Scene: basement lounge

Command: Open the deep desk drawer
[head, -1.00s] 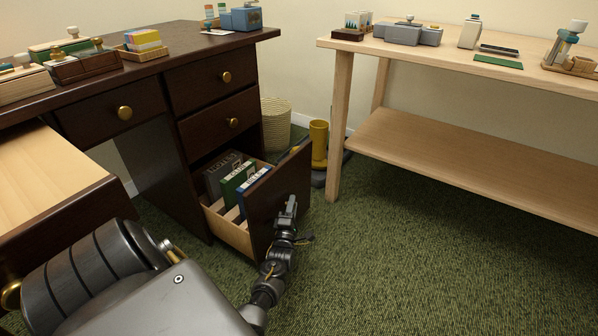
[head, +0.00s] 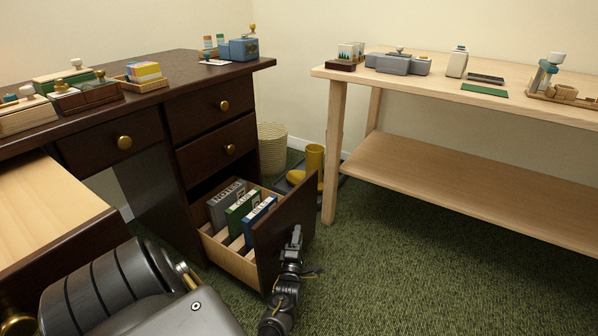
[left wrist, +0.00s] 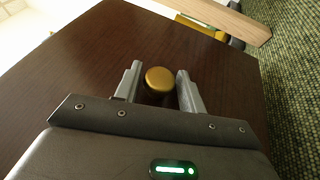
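The deep desk drawer (head: 230,259) is the bottom drawer of the dark brown desk (head: 188,133). It stands well out, with its dark front (head: 288,218) facing right and several upright binders or books (head: 241,212) inside. My left gripper (head: 297,236) is at the outer face of this front. In the left wrist view, the brass knob (left wrist: 159,79) sits between the two fingers of my left gripper (left wrist: 160,84), with hardly any gap on either side. The head view hides the knob. My right gripper is not in view.
Two upper drawers (head: 217,107) above are shut. A pale wooden table (head: 330,150) with a lower shelf stands to the right. A woven basket (head: 272,150) and yellow boots (head: 315,162) stand behind the drawer. Green carpet (head: 400,270) is clear at the front right.

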